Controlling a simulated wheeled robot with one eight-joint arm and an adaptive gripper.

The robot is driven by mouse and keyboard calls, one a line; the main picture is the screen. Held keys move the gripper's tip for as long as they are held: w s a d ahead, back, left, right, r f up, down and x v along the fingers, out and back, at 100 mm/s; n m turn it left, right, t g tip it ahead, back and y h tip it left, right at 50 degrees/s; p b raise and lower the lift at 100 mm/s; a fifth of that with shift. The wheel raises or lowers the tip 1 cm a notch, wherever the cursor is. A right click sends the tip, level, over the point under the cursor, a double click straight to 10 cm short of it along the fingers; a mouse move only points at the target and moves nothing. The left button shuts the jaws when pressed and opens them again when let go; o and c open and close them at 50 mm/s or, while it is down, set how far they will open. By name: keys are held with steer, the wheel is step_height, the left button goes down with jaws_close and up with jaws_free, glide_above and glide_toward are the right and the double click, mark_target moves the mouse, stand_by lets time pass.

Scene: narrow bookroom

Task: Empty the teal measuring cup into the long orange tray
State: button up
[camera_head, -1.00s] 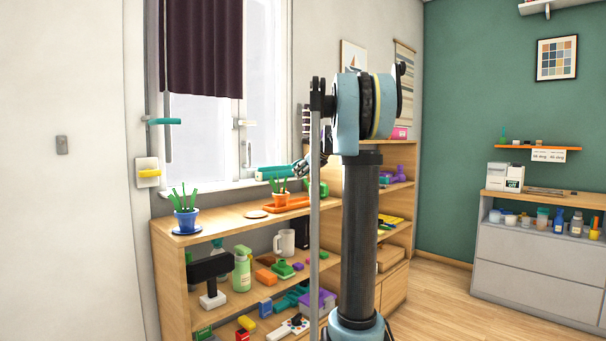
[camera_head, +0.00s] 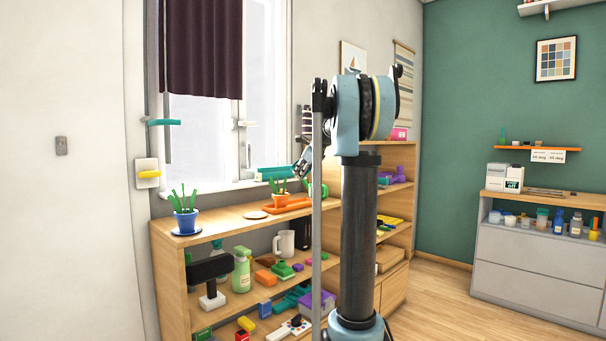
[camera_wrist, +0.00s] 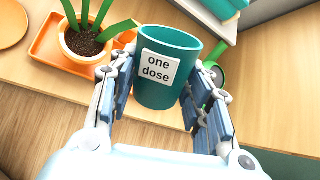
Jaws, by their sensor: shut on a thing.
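The teal measuring cup (camera_wrist: 165,93), labelled "one dose", is between the fingers of my gripper (camera_wrist: 160,66) in the wrist view. My gripper is shut on it. The cup's rim faces away from me; its contents cannot be seen. The long orange tray (camera_wrist: 44,46) lies on the wooden shelf top, left of and beyond the cup, partly hidden by a plant pot and my finger. In the head view the tray (camera_head: 298,205) is on the shelf top under the window, and my gripper (camera_head: 301,166) is above its right part. The cup cannot be made out there.
A potted plant (camera_wrist: 84,45) stands on the tray. A green vessel (camera_wrist: 216,76) is close to the right of my gripper. An orange plate (camera_wrist: 10,24) lies at left. The window sill holds a teal thing (camera_wrist: 222,8). A blue plant pot (camera_head: 186,220) stands farther left.

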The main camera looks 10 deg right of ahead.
steer(key=shift+a, duration=0.1)
steer(key=shift+n+g+h, duration=0.3)
steer(key=shift+g+h, duration=0.1)
steer(key=shift+h, duration=0.3)
steer(key=shift+n+g+h, duration=0.3)
steer(key=shift+g+h, duration=0.1)
steer(key=shift+h, duration=0.2)
steer(key=shift+w+a, duration=0.1)
steer(key=shift+a, duration=0.05)
steer(key=shift+g+h, duration=0.3)
steer(key=shift+h, duration=0.1)
steer(key=shift+w+a+f+n+g+h, duration=0.15)
steer(key=shift+n+g+h, duration=0.15)
steer(key=shift+h, duration=0.15)
steer(key=shift+w+a+n+g+h, duration=0.1)
steer(key=shift+a+n+g+h, duration=0.15)
steer(key=shift+h, duration=0.2)
stand_by(1.3)
